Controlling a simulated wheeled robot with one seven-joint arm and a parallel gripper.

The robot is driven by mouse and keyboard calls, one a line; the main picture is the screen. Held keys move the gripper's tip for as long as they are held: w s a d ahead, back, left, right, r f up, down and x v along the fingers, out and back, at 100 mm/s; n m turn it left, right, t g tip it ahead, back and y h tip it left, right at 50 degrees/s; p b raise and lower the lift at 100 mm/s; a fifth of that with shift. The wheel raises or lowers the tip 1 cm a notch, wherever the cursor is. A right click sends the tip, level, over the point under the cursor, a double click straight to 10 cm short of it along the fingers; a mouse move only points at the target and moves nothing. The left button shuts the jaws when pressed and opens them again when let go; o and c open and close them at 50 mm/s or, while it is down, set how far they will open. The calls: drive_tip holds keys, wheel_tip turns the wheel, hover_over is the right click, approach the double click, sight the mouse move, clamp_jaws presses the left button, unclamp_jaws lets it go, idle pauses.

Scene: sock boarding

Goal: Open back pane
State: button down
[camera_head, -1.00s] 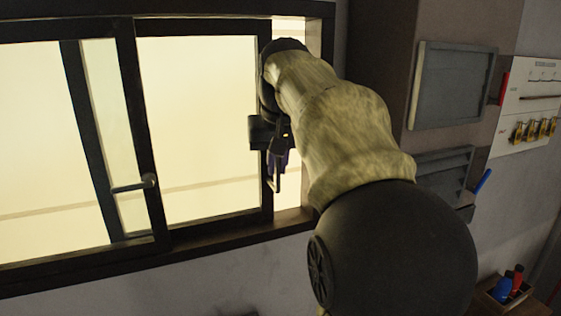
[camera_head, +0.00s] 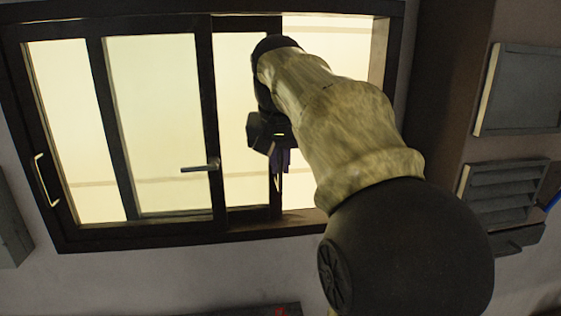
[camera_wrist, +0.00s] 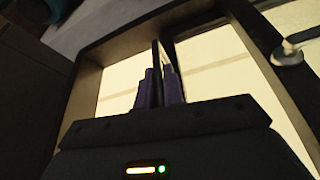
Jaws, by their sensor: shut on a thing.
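The window has dark frames and pale, bright glass. The back pane (camera_head: 237,85) shows at right of the front pane's latch stile, and its other side lies behind the front pane (camera_head: 155,80). My gripper (camera_head: 281,160) is at the back pane's right edge. In the wrist view my gripper's purple fingers (camera_wrist: 160,88) are shut on a thin upright part of that edge; whether it is a handle or the stile itself I cannot tell. An open gap (camera_head: 335,110) lies between the back pane and the right side of the window frame. My arm hides the upper part of this edge.
The front pane's lever handle (camera_head: 200,166) sticks out left of my gripper; it also shows in the wrist view (camera_wrist: 290,50). A grey panel (camera_head: 520,90) and a louvred unit (camera_head: 500,195) are on the right wall.

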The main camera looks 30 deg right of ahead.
drive_tip(key=shift+r, duration=0.2)
drive_tip(key=c, duration=1.5)
unclamp_jaws()
drive_tip(key=shift+w+f, duration=0.1)
drive_tip(key=shift+w, duration=0.05)
drive_tip(key=p+v, duration=0.2)
drive_tip(key=v, duration=1.5)
drive_tip(key=shift+s+a, duration=0.1)
drive_tip(key=shift+s, duration=0.15)
